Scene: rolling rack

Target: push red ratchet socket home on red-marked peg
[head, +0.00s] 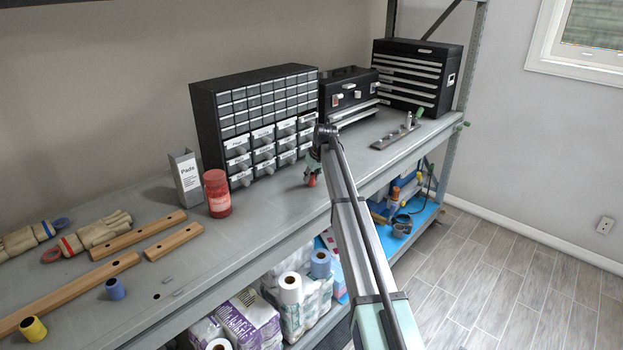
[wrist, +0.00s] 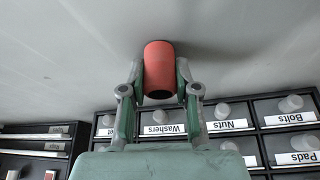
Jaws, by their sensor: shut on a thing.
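The red ratchet socket (wrist: 159,62) is a short red cylinder with a dark opening, held between both fingers of my gripper (wrist: 160,76) in the wrist view. In the head view my gripper (head: 310,171) is in front of the drawer cabinet, with the red socket (head: 312,181) at its lower end above the grey shelf. A narrow metal rail with upright pegs (head: 396,136) lies on the shelf to the right, apart from the socket. A red mark on a peg is too small to make out.
The drawer cabinet (head: 253,122) stands behind my gripper. A black toolbox (head: 348,97) and a larger tool chest (head: 414,74) stand behind the rail. A red jar (head: 217,193) and a Pads box (head: 186,178) are to the left. Shelf space between gripper and rail looks clear.

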